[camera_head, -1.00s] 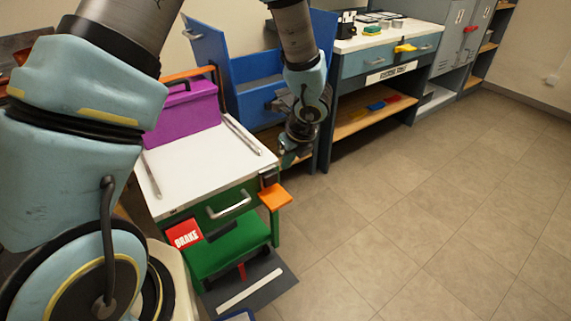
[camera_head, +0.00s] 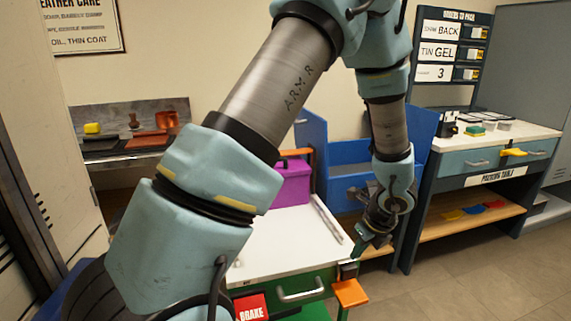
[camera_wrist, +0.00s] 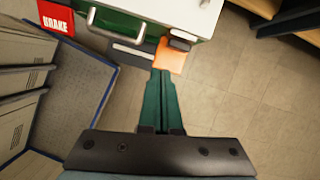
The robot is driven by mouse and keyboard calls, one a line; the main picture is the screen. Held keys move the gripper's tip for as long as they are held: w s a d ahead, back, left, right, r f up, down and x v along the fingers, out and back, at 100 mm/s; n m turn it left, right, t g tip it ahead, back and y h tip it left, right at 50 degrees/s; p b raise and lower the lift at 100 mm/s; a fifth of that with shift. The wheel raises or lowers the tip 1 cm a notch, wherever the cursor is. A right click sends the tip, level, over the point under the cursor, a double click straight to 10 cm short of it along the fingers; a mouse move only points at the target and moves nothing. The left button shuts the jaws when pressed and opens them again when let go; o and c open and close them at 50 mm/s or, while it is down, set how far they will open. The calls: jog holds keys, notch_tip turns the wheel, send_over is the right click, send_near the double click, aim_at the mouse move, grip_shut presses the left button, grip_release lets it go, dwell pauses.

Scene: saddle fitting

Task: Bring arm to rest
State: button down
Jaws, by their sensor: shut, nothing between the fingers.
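My gripper (camera_head: 361,246) hangs from my arm beside the right edge of the white-topped cart (camera_head: 270,248), above an orange corner piece (camera_head: 350,292). In the wrist view my gripper (camera_wrist: 161,72) points at the orange corner piece (camera_wrist: 170,56), with its two green fingers shut together and nothing between them. I cannot tell from these views how far the fingertips are from the orange piece. My arm crosses the head view and hides part of the cart.
A purple box (camera_head: 292,185) stands at the back of the cart. A blue rack (camera_head: 345,165) is behind it. The packing table (camera_head: 490,150) is at the right. In the wrist view, a blue-edged tray (camera_wrist: 88,95) lies at the left, with open floor (camera_wrist: 240,110) at the right.

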jog(key=s+a+r+n+p, duration=0.1)
jog(key=a+r+n, duration=0.5)
jog(key=a+n, duration=0.3)
jog(key=a+r+n+g+h+p, duration=0.1)
jog(key=a+r+n+p, duration=0.1)
jog(key=a+r+n, duration=0.5)
jog(key=s+a+r+n+g+p, duration=0.1)
jog(key=a+r+n, duration=0.5)
jog(key=a+n, duration=0.6)
jog(key=shift+s+a+r+n+p, duration=0.15)
jog(key=shift+s+a+n+p, duration=0.2)
jog(key=shift+n+p, duration=0.55)
